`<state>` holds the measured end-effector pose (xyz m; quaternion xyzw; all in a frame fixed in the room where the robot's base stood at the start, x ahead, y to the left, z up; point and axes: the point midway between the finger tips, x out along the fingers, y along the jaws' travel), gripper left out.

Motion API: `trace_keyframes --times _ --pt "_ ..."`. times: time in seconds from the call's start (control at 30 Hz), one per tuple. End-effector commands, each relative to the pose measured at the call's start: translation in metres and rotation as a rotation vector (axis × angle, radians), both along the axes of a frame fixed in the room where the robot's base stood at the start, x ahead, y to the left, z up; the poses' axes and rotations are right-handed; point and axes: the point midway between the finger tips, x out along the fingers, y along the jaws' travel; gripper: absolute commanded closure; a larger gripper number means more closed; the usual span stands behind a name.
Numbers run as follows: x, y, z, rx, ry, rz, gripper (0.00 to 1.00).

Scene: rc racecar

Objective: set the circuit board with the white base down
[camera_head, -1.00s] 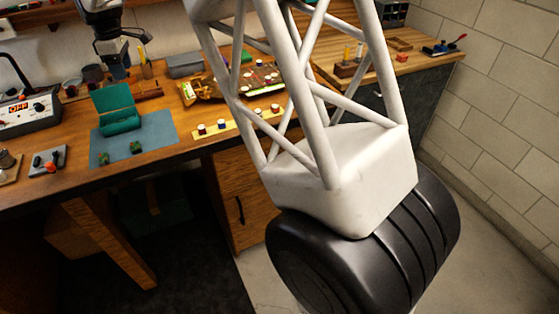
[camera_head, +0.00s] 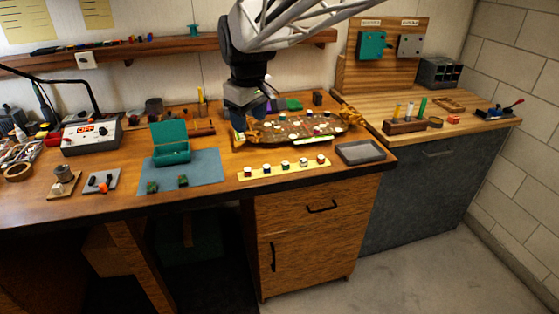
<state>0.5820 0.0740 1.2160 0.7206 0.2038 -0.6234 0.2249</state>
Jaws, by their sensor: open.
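My dark gripper (camera_head: 238,126) hangs over the left end of a racecar chassis (camera_head: 285,131) on the workbench. It is open; its fingertips are small and partly merge with the dark parts behind. I cannot pick out the circuit board with the white base for certain. A small pale green-white piece (camera_head: 312,140) lies at the chassis's front edge. Two small green boards (camera_head: 182,181) lie on the blue mat (camera_head: 207,168).
A yellow strip with several capped pieces (camera_head: 283,168) lies in front of the chassis. A grey tray (camera_head: 361,152) is right of it. An open teal box (camera_head: 170,143) stands on the mat; a control unit (camera_head: 90,135) stands left. The right counter has some clear room.

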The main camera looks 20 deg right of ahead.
Motion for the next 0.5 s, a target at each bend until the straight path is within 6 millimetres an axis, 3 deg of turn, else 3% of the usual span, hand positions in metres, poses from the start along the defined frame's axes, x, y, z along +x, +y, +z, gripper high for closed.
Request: trace_keyframes --times 0.5 --pt "-0.151 -0.053 -0.026 0.047 -0.049 -0.345 0.44"
